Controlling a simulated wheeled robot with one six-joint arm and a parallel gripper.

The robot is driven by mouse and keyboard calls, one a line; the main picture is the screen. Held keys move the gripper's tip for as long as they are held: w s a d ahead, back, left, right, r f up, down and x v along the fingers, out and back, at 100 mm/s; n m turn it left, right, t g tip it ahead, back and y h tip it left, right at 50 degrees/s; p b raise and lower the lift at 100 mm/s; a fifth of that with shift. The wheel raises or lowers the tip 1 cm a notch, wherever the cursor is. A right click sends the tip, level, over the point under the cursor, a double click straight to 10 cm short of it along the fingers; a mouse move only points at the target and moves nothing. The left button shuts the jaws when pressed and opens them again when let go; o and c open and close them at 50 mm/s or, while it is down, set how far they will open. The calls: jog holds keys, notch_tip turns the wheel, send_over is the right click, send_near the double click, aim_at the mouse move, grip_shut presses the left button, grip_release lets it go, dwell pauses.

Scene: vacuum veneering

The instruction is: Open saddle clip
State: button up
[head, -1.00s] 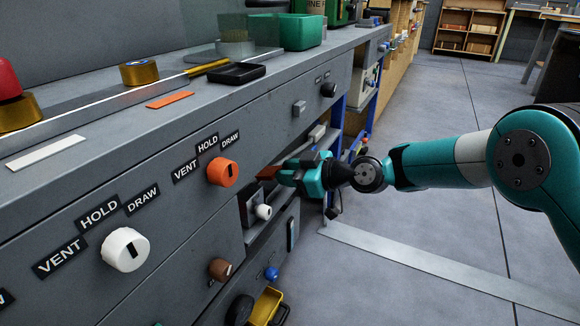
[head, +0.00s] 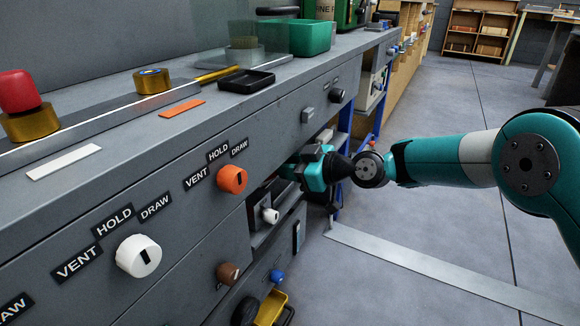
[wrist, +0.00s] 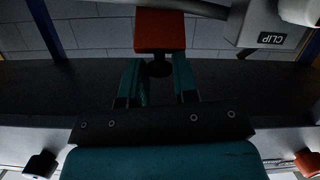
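In the wrist view an orange-red block (wrist: 160,30) on a dark stem lies just ahead of my fingertips; it looks like the clip's handle. A CLIP label (wrist: 272,38) shows upside down on a pale part to its right. My gripper (wrist: 158,72) has its two teal fingers apart, one on each side of the dark stem, with gaps showing. In the head view my gripper (head: 298,172) reaches into the opening under the bench. There the block is hidden, and I cannot tell whether the fingers touch it.
An orange knob (head: 232,180) and a white knob (head: 138,256) are on the bench front, left of my gripper. A small white knob (head: 270,215) sits just below the gripper. The bench top edge is above it. The floor (head: 440,220) to the right is mostly clear.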

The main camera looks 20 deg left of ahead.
jog(key=o, duration=0.4)
jog(key=shift+w+r, duration=0.1)
jog(key=shift+r, duration=0.25)
jog(key=shift+c, duration=0.2)
jog(key=shift+o, duration=0.2)
jog(key=shift+f, duration=0.15)
jog(key=shift+d, duration=0.15)
jog(key=p+v, duration=0.5)
jog(key=v, duration=1.2)
jog(key=shift+d, duration=0.1)
jog(key=shift+c, duration=0.3)
